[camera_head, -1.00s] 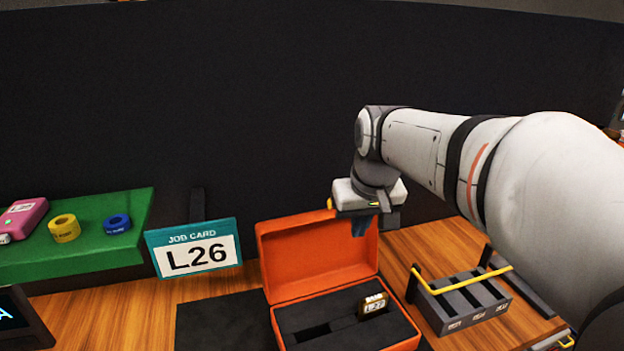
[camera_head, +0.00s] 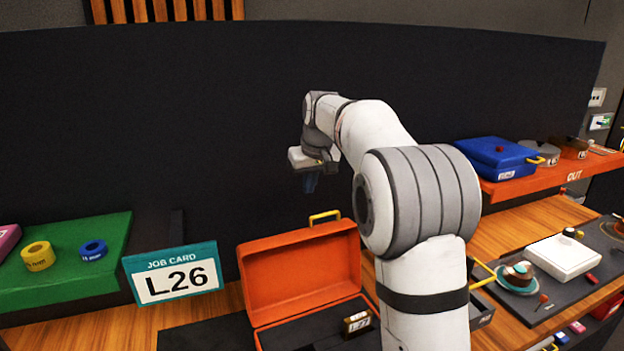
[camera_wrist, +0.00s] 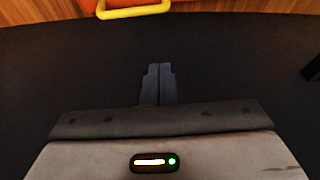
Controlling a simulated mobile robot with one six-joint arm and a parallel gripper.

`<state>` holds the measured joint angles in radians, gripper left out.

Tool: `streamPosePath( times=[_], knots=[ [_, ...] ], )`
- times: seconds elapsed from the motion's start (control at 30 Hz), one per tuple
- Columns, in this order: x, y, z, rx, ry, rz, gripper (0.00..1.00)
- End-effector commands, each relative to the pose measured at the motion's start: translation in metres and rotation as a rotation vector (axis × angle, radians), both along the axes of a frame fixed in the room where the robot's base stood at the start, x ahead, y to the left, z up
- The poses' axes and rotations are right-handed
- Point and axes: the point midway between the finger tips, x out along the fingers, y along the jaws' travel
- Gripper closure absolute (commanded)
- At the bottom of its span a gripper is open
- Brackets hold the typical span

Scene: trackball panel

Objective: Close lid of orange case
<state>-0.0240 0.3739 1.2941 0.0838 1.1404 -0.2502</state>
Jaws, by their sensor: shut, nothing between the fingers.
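The orange case (camera_head: 262,321) stands on the bench with its lid (camera_head: 300,273) raised upright at the back. A yellow handle (camera_head: 324,217) sits on the lid's top edge and also shows at the top of the wrist view (camera_wrist: 133,9). A small item labelled L27 (camera_head: 356,323) is in the dark insert of the case. My gripper (camera_head: 310,184) is above and behind the lid, apart from it. In the wrist view its fingers (camera_wrist: 158,84) are together and empty.
A job card reading L26 (camera_head: 175,274) stands left of the case. A green shelf (camera_head: 75,250) holds tape rolls. To the right are a blue box (camera_head: 500,158) on an orange shelf and a white box (camera_head: 562,257) on a dark mat. A dark panel (camera_head: 150,120) rises behind.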

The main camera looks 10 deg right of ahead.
Motion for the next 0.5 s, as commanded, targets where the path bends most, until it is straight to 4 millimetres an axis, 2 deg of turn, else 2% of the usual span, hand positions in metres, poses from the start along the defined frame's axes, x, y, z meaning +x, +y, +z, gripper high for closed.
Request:
streamPosePath(
  times=[0.03, 0.27, 0.3, 0.5],
  knots=[
    [0.003, 0.001, -0.012, 0.0, 0.005, 0.0, 1.0],
    [0.019, 0.006, -0.058, -0.001, 0.005, 0.001, 1.0],
    [0.012, 0.003, -0.053, 0.0, 0.0, 0.001, 1.0],
    [-0.012, -0.002, -0.054, 0.0, 0.0, 0.0, 1.0]
  ],
)
